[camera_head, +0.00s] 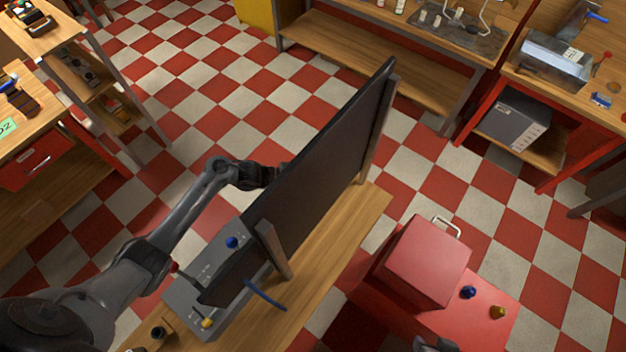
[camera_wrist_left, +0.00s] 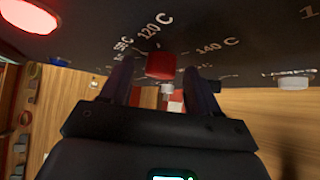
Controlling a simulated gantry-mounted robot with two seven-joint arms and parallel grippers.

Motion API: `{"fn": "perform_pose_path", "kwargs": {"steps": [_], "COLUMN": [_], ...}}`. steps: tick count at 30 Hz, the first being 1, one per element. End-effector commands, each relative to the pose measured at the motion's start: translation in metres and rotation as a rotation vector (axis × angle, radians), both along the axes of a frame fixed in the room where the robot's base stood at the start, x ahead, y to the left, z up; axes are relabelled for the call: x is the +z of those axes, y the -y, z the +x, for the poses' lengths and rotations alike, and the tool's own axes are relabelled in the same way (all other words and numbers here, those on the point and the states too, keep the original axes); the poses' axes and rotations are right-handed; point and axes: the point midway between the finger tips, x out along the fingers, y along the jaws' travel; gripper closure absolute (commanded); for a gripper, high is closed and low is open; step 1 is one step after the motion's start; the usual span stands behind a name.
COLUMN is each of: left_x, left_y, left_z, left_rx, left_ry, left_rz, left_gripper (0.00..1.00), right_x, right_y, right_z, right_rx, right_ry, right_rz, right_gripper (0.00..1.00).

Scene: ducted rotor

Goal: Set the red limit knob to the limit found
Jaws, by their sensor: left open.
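The red limit knob (camera_wrist_left: 161,66) sits on a dark panel face in the left wrist view. Printed marks around it read 120 C and 140 C, with smaller, blurred marks to the left. My left gripper (camera_wrist_left: 159,76) is open, with one finger on each side of the knob; I cannot tell whether either touches it. In the head view the dark upright panel (camera_head: 318,165) shows its back, and my left arm reaches round to its far side. The knob and my left fingertips are hidden there. A dark part at the bottom edge may be my right gripper (camera_head: 436,345); its jaws are not clear.
The panel stands on a wooden bench (camera_head: 345,237) beside a grey control box (camera_head: 188,298) with a blue knob (camera_head: 232,242). A red box (camera_head: 425,262) stands to the right. A white knob (camera_wrist_left: 292,81) is on the panel face. Checkered floor lies beyond.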

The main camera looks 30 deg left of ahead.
Motion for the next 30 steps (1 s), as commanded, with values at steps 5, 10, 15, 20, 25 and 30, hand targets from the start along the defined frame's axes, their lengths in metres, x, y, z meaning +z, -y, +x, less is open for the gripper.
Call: {"fn": "perform_pose_path", "kwargs": {"steps": [5, 10, 15, 20, 25, 30], "left_x": [-0.0002, -0.0002, -0.0002, -0.0005, -0.0019, -0.0045], "left_y": [0.0000, -0.0001, -0.0002, -0.0002, 0.0001, 0.0002], "left_z": [-0.0001, -0.0003, -0.0004, -0.0005, -0.0010, -0.0017], "left_rx": [0.000, 0.000, 0.000, 0.000, 0.000, -0.001], "left_ry": [0.000, 0.000, -0.001, 0.001, 0.028, 0.100], "left_rz": [0.000, 0.000, 0.001, 0.000, -0.006, -0.017], "left_gripper": [0.39, 0.62, 0.88, 0.95, 0.95, 0.95], "right_x": [0.0003, 0.0004, 0.0005, 0.0003, -0.0022, -0.0084], "right_y": [-0.0011, -0.0019, -0.0022, -0.0022, -0.0018, -0.0006], "right_z": [0.0001, 0.0003, 0.0003, 0.0002, 0.0002, 0.0002], "right_rx": [-0.003, -0.005, -0.005, -0.005, -0.004, -0.001], "right_ry": [0.000, 0.001, 0.001, 0.001, 0.001, 0.001], "right_rz": [0.004, 0.008, 0.009, 0.009, 0.007, 0.003], "right_gripper": [0.57, 0.57, 0.57, 0.57, 0.57, 0.57]}}
